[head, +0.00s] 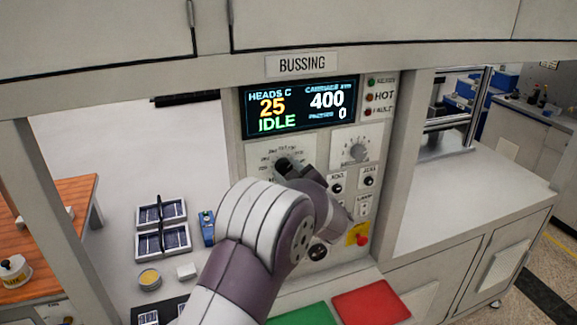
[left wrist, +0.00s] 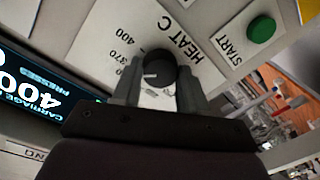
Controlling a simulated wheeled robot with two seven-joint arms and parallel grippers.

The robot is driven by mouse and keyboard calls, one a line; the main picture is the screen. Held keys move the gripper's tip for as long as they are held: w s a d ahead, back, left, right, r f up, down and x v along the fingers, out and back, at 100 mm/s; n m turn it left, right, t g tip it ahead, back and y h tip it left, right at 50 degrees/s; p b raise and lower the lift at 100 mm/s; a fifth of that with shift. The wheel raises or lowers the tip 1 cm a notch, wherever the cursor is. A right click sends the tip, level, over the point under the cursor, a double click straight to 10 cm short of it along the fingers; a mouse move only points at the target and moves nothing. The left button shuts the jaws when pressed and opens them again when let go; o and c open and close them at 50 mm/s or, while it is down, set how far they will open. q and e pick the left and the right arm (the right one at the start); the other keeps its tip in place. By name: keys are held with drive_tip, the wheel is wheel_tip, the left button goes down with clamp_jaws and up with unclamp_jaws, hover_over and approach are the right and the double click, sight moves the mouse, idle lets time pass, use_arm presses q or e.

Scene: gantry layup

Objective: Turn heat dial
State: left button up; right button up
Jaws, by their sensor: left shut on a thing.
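The heat dial (left wrist: 159,66) is a round black knob on a white plate (left wrist: 126,28) lettered HEAT C, with 370 and 400 marks. In the left wrist view my left gripper (left wrist: 160,80) has one finger on each side of the knob and is shut on it. In the head view my left gripper (head: 285,167) is at the upper left dial plate (head: 262,155), and my arm hides most of the knob. The display (head: 300,107) reads 25, IDLE, 400 and 0. My right gripper is in neither view.
A green START button (left wrist: 261,28) is near the gripper. Green (head: 300,314) and red (head: 371,302) pads lie below. Trays of dark pieces (head: 162,241) stand left on the bench.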

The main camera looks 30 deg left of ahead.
use_arm(q)
drive_tip(key=shift+m+p, duration=0.6)
drive_tip(key=shift+m, duration=0.6)
drive_tip(key=shift+f, duration=0.1)
drive_tip(key=o, duration=1.1)
drive_tip(key=shift+c, duration=0.2)
drive_tip(key=shift+d, duration=0.1)
drive_tip(key=b+v, duration=0.5)
drive_tip(key=v, duration=0.7)
drive_tip(key=shift+d, duration=0.25)
